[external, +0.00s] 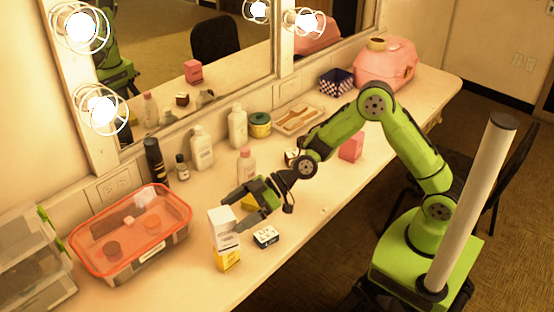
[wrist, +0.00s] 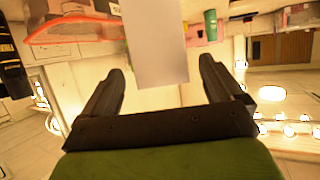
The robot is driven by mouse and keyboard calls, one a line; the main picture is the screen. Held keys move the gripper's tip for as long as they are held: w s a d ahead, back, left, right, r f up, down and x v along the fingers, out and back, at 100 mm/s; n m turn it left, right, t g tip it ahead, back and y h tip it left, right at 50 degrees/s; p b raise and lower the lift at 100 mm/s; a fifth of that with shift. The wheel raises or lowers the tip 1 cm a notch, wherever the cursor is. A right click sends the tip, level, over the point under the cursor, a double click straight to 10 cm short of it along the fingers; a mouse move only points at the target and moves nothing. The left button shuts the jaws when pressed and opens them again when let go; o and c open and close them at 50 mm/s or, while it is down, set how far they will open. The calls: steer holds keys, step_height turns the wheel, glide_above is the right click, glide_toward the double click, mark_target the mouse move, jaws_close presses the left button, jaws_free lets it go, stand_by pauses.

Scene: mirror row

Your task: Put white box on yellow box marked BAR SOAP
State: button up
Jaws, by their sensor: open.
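The white box (external: 222,228) stands upright on top of a small yellow box (external: 227,260) near the table's front edge. The writing on this yellow box is too small to read. Another yellow thing (external: 250,202) is partly hidden behind my gripper. My gripper (external: 233,211) is open beside the white box, fingers pointing left towards it. In the wrist view the white box (wrist: 155,42) reaches between the open fingertips (wrist: 162,65), with a gap on each side. The yellow box under it cannot be made out there.
A small dark box with a white top (external: 266,236) lies just right of the stack. A clear bin with an orange rim (external: 133,250) stands to the left. Bottles (external: 201,148) line the mirror wall. The counter front right of the dark box is clear.

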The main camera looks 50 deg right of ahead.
steer(key=v, duration=0.7)
steer(key=s+d+r+m+h, duration=0.2)
steer(key=s+d+m+h, duration=0.2)
steer(key=s+d, duration=0.3)
steer(key=s+d+r+m+h, duration=0.2)
steer(key=s+d+m+h, duration=0.2)
steer(key=d, duration=0.9)
steer(key=s+d+r+m+h, duration=0.3)
steer(key=s+d+m+h, duration=0.1)
steer(key=s+d, duration=0.6)
steer(key=shift+s+d+m, duration=0.15)
steer(key=shift+s+m, duration=0.2)
steer(key=shift+m, duration=0.35)
steer(key=shift+r, duration=0.1)
